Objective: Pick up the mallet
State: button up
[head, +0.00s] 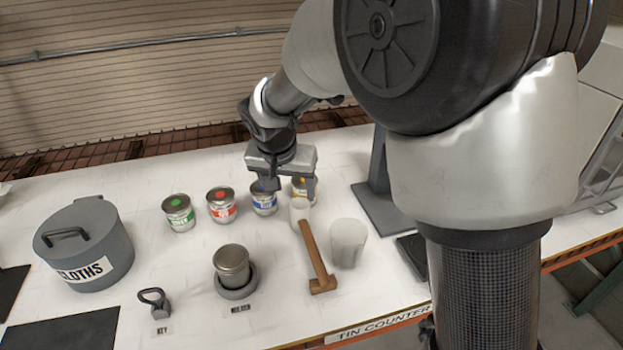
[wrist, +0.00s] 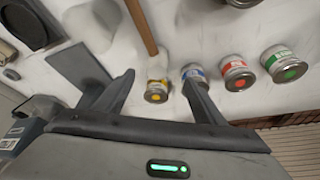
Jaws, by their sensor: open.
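The mallet (head: 314,253) lies on the white counter. Its brown wooden handle runs from a pale end beside the yellow-marked tin (head: 304,189) to a brown block at the near end. In the wrist view the handle (wrist: 141,25) enters from the top, and the pale end meets the view of the yellow-marked tin (wrist: 156,92). My gripper (head: 290,188) is open and empty, above the blue- and yellow-marked tins and beyond the pale end. In the wrist view its fingers (wrist: 160,82) are spread apart, with the yellow-marked tin showing between them.
Tins marked green (head: 179,212), red (head: 221,205) and blue (head: 264,198) stand left of the mallet. A translucent cup (head: 348,243) stands close on its right. A metal canister (head: 232,265), a key tool (head: 155,302) and a cloths bin (head: 84,245) are farther left.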

aim_at(295, 211)
jog(key=p+x, duration=0.1)
jog(key=x, duration=1.1)
jog(key=shift+f, duration=0.15)
jog(key=shift+d+p+x, duration=0.15)
jog(key=shift+p+x, duration=0.1)
jog(key=shift+x, duration=1.05)
jog(key=shift+d+p+x, duration=0.1)
jog(key=shift+p+x, duration=0.15)
jog(key=shift+x, duration=1.1)
jog(key=c, duration=1.3)
jog(key=shift+o, duration=0.2)
notch_tip(295, 211, up, 10)
jog(key=shift+r+b, duration=0.15)
jog(key=shift+b, duration=0.15)
